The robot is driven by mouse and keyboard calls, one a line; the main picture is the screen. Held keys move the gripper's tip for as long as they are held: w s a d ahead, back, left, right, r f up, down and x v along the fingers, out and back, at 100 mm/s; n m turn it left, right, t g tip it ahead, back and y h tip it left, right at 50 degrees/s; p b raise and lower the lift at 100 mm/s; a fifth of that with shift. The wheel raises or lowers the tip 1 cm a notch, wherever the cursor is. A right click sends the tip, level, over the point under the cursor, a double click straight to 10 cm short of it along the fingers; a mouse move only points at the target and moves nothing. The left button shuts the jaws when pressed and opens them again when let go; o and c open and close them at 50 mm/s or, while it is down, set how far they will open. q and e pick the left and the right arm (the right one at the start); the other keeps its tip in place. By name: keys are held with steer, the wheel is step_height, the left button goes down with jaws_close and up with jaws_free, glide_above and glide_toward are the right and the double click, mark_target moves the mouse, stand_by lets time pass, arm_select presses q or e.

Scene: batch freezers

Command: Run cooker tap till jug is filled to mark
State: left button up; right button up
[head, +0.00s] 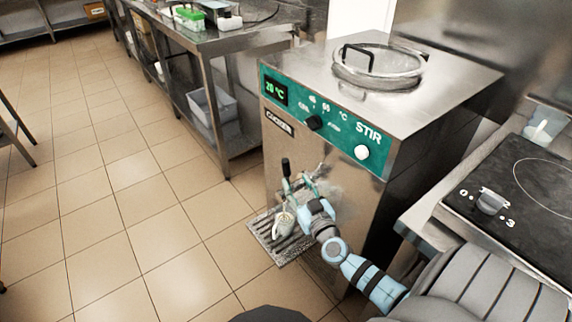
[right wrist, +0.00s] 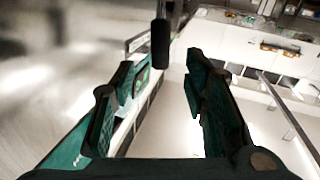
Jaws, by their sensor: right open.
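The cooker (head: 350,110) is a steel cabinet with a green panel marked STIR and a display reading 20 °C. Its tap has a black lever handle (head: 286,167) standing upright on the front; the handle also shows in the right wrist view (right wrist: 161,42). A small pale jug (head: 284,222) stands below the tap on the drip grate (head: 268,238). Its mark and fill level are too small to tell. My right gripper (head: 304,186) is open at the tap, just right of the handle. In the right wrist view the handle is beyond the fingertips, between them and nearer the left one. My left gripper is not in view.
A round lid (head: 378,66) with a black handle sits on the cooker's top. The panel has a black knob (head: 314,123) and a white knob (head: 361,152). A dark hob (head: 520,185) stands at the right. A steel bench (head: 225,42) is behind; the tiled floor at left is clear.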

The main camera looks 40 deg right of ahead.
mark_target(288, 169)
steer(key=b+x, duration=0.1)
steer(key=x, duration=0.8)
steer(key=shift+f, duration=0.15)
jaws_close()
